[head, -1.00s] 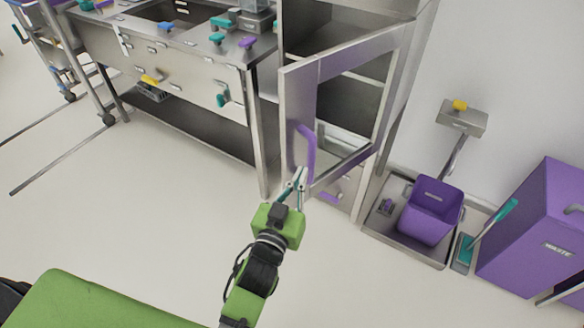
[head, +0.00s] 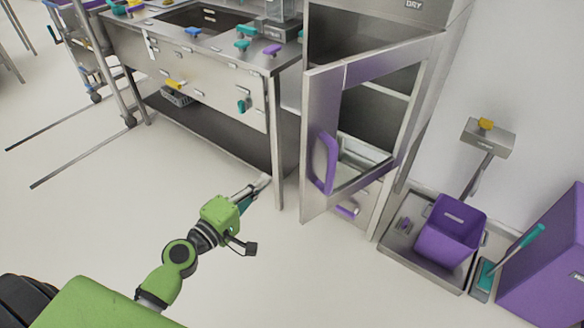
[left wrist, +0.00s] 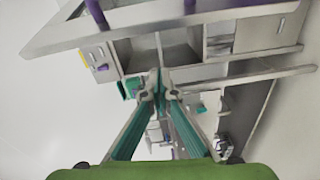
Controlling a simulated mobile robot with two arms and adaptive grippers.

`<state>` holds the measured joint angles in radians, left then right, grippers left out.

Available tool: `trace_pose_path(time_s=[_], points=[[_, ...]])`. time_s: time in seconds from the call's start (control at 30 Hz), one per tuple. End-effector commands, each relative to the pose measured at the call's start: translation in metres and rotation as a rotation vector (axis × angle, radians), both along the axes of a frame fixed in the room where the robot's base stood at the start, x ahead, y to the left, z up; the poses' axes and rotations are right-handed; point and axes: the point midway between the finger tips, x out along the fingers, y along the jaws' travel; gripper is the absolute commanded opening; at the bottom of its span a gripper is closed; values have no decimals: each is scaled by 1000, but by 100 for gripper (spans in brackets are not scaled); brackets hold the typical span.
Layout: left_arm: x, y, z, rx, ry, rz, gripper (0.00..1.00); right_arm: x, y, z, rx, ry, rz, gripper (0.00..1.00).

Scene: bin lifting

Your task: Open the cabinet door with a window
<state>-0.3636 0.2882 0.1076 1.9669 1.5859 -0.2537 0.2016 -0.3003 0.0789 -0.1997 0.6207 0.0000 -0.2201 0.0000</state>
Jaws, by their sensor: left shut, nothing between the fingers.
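The cabinet (head: 418,110) is a tall steel unit to the right of the sink bench. Its windowed door (head: 315,118) is a steel frame with a purple handle (head: 325,163), and it stands swung out from the cabinet with shelves showing behind. My left gripper (head: 264,181) is shut and empty, in front of the bench leg, left of the door and apart from the handle. In the left wrist view its fingertips (left wrist: 160,92) meet, and the door frame (left wrist: 130,30) crosses the top. My right gripper is not in view.
The steel sink bench (head: 210,80) stands left of the cabinet. A purple bin (head: 450,230) on a tray and a purple waste box (head: 550,260) stand at the right. A lower purple handle (head: 347,211) sits beneath the windowed door. The floor in front is clear.

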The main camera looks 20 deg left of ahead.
Motion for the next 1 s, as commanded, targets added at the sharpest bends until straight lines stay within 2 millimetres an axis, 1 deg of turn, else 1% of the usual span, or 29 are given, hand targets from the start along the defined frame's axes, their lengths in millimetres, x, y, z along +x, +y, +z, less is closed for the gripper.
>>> trace_pose_path(time_s=[0.17, 0.27, 0.33, 0.47, 0.53, 0.7, 0.77, 0.83, 1.0], points=[[1, 8, 9, -87, -3, -10, 0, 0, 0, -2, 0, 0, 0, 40], [6, 7, 11, -98, -3, -11, 0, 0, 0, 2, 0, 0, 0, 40], [14, 5, 12, -99, -5, -11, 0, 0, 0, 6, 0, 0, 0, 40], [37, -2, 14, -100, -5, -10, 0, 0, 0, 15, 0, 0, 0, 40], [52, -6, 15, -99, -6, -10, 0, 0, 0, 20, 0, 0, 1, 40], [87, -15, 12, -100, -5, -9, 0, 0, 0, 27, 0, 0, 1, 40], [98, -19, 13, -99, -5, -10, 0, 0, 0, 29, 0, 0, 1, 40], [90, -30, 11, -102, 0, -13, 0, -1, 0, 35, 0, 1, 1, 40], [78, -46, 10, -99, -2, -11, 0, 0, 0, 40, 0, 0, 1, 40]])
